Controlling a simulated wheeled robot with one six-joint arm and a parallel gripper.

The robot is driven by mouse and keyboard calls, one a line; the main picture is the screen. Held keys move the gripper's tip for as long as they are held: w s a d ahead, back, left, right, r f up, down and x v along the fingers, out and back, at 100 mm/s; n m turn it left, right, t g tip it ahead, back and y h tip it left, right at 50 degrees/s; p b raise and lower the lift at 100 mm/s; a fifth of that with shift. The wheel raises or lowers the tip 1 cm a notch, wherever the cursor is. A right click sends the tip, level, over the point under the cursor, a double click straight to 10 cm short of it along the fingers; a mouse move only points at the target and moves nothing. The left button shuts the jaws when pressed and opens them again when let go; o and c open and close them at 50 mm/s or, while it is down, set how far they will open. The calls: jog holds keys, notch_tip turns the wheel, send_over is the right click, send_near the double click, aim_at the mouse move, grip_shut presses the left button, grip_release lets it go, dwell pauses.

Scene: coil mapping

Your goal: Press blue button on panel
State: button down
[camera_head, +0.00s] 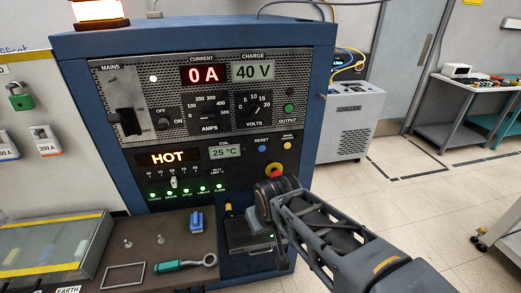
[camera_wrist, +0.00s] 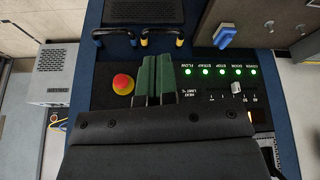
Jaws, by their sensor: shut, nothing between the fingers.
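The blue button (camera_head: 262,148), labelled RESET, sits on the dark control panel (camera_head: 202,160) to the right of the 25 °C coil display. In the wrist view, which looks upside down, the blue button does not show; my gripper's body covers part of the panel. My gripper's green fingers (camera_wrist: 154,62) are shut side by side with nothing between them. They lie in front of the panel between the red knob and the row of green lights. In the head view my wrist (camera_head: 275,195) is below the blue button and hides the fingers; contact with the panel cannot be told.
A red mushroom knob (camera_head: 276,171) on yellow is below the blue button, also in the wrist view (camera_wrist: 123,83). A yellow button (camera_head: 287,145) is to its right. A shelf (camera_head: 150,250) with a blue clip and a green-handled tool juts out at lower left.

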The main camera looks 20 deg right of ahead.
jog(key=w+d+r+n+t+h+p, duration=0.2)
jog(key=w+d+n+t, duration=0.15)
jog(key=w+d, duration=0.55)
jog(key=n+t+y+p, duration=0.2)
jog(key=n+t, duration=0.3)
jog(key=n, duration=0.1)
send_near(262, 148)
notch_tip(262, 148, down, 4)
jog(key=s, duration=0.1)
jog(key=shift+s+a+f+n+t+y+p, duration=0.15)
jog(key=shift+s+a+n+y+p, duration=0.25)
jog(key=shift+n+y, duration=1)
jog(key=shift+s+a+r+n+t+y+p, duration=0.1)
jog(key=shift+s+a+n+t+y+p, duration=0.45)
jog(key=shift+y, duration=1.4)
jog(key=shift+s+a+f+n+g+y+p, duration=0.15)
jog(key=shift+s+n+y, duration=0.3)
jog(key=shift+n+y, duration=1.15)
jog(key=shift+w+d+r, duration=0.1)
jog(key=shift+w, duration=0.05)
jog(key=shift+w+d, duration=0.3)
jog(key=shift+w, duration=1.1)
jog(key=shift+w+d, duration=0.25)
jog(key=shift+w, duration=1.15)
jog(key=shift+w+d, duration=0.3)
jog(key=shift+w, duration=1.1)
